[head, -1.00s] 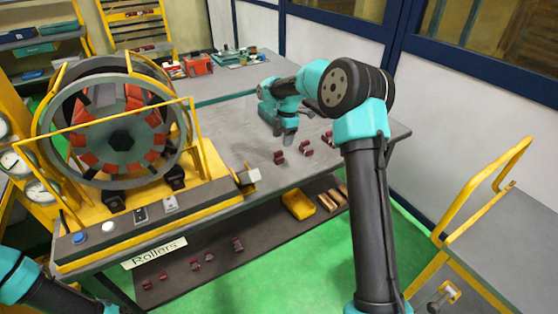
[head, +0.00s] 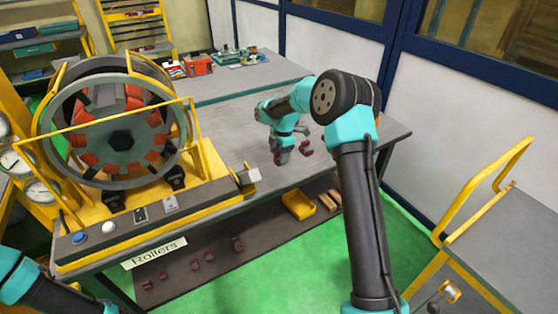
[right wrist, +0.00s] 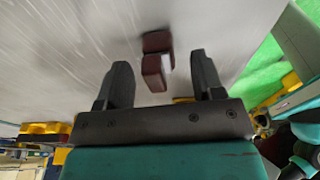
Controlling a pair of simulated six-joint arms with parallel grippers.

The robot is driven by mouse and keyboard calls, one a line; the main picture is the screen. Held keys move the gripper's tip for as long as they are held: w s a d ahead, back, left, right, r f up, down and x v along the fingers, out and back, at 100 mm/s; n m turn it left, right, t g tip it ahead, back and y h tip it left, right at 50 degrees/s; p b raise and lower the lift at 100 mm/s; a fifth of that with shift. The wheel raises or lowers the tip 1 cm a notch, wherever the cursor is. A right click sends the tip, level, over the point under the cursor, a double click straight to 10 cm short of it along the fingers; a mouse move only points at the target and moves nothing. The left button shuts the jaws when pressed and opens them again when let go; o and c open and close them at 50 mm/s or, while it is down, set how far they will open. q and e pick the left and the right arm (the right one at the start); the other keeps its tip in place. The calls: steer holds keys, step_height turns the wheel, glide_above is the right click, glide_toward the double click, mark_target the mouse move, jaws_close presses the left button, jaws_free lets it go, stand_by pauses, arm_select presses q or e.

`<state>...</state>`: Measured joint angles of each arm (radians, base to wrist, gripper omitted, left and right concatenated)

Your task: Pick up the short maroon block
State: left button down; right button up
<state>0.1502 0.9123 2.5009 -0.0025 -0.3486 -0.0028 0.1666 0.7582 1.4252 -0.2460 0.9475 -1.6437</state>
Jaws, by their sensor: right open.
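In the head view my right gripper (head: 282,150) is low over the grey bench, partly in front of a maroon block (head: 279,160). In the right wrist view the open gripper (right wrist: 158,72) has its two dark fingers apart. A maroon block (right wrist: 152,72) with a pale face shows between and ahead of them, with a second maroon part (right wrist: 157,42) just behind it. Neither finger clearly touches them. Another maroon block (head: 306,148) stands to the right on the bench. My left gripper is not in view; only part of its arm shows at lower left.
The stator ring (head: 120,140) in its yellow frame stands left on the bench. Several maroon pieces (head: 195,264) and a yellow bin (head: 298,204) are on the lower shelf. A red box (head: 198,64) sits at the back. Bench surface left of the gripper is clear.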

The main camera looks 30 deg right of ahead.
steer(key=shift+a+f, duration=0.15)
steer(key=shift+f, duration=0.8)
jaws_close()
